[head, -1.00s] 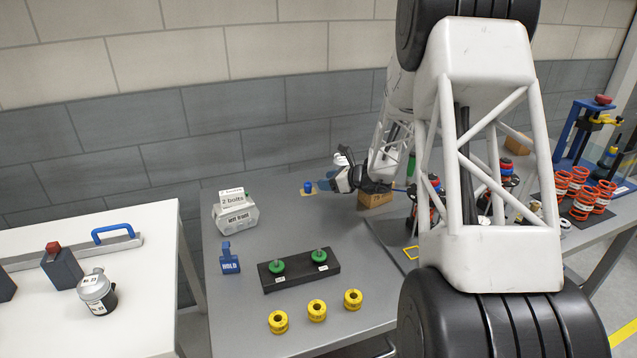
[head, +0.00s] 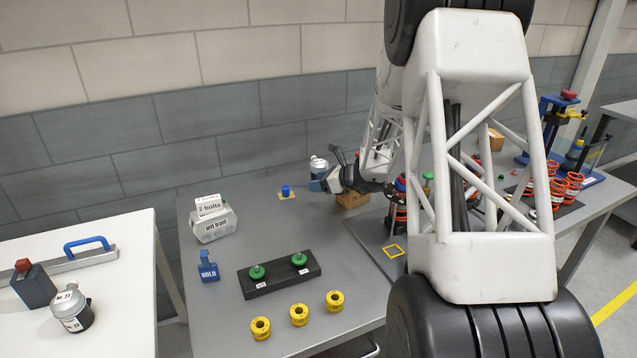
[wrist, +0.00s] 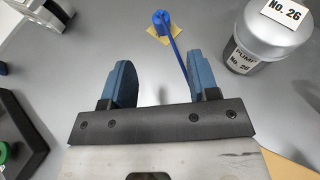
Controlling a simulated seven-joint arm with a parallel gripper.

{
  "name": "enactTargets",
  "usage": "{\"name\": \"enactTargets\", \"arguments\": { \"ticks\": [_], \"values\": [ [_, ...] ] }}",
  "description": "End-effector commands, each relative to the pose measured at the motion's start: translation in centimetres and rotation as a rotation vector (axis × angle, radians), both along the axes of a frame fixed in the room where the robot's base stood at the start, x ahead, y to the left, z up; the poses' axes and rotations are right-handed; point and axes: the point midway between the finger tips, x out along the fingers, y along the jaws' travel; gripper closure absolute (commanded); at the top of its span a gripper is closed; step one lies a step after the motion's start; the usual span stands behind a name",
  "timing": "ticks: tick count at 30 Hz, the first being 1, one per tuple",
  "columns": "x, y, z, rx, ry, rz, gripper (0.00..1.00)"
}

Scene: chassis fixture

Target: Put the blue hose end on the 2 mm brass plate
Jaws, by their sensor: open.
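The blue hose end (head: 286,189) is upright on the small brass plate (head: 292,197), on the grey bench beyond the black fixture. In the wrist view the blue hose end (wrist: 161,19) stands over the brass plate (wrist: 154,38), which shows around its base. Its thin blue hose runs back towards my right finger. My gripper (head: 315,185) is right of the plate, apart from the hose end. In the wrist view my gripper (wrist: 161,80) has its two blue fingers wide apart with nothing gripped. Whether the hose touches the right finger I cannot tell.
A pump canister labelled No. 26 (wrist: 262,40) stands close to my right finger. A box of bolts (head: 213,224), a blue HOLD tag (head: 208,267), a black fixture with green knobs (head: 280,274) and yellow rings (head: 299,315) are on the bench. Bare bench surrounds the plate.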

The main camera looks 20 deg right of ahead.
Motion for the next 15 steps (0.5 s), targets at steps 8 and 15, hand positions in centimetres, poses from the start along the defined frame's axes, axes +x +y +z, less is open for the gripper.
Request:
{"name": "enactTargets", "arguments": {
  "ticks": [8,15],
  "values": [
    [-0.2,0.4,0.3,-0.01,-0.004,0.012,0.45],
    [-1.8,2.8,2.3,-0.082,-0.025,0.095,0.45]
  ]
}}
